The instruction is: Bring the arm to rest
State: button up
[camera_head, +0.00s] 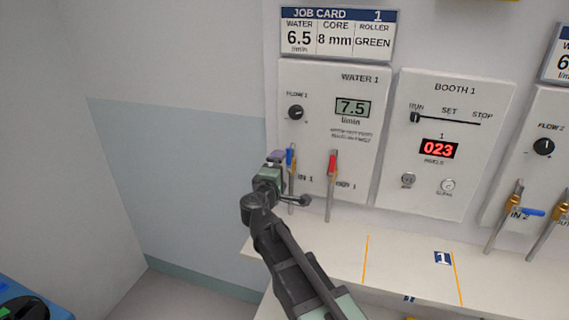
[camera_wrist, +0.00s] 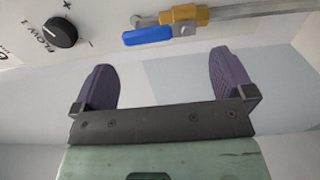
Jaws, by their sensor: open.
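My gripper (camera_head: 274,158) is in front of the left edge of the water 1 panel (camera_head: 320,100), beside the IN 1 valve. In the wrist view my gripper (camera_wrist: 164,62) shows two purple fingers spread wide with nothing between them. The blue handle (camera_wrist: 147,36) of the IN 1 valve lies just beyond the fingertips, apart from them and in line with its pipe. In the head view the same blue handle (camera_head: 290,156) points up, and my gripper partly hides the valve's lower part.
The red-handled valve (camera_head: 332,164) stands close to the right of my gripper. The flow 1 knob (camera_head: 296,112) is above it. The booth 1 panel (camera_head: 440,140) and a shelf (camera_head: 400,262) are to the right. Open room lies left, before the wall (camera_head: 190,180).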

jog(key=v, duration=0.4)
jog(key=shift+s+a, duration=0.15)
jog(key=shift+s, duration=0.15)
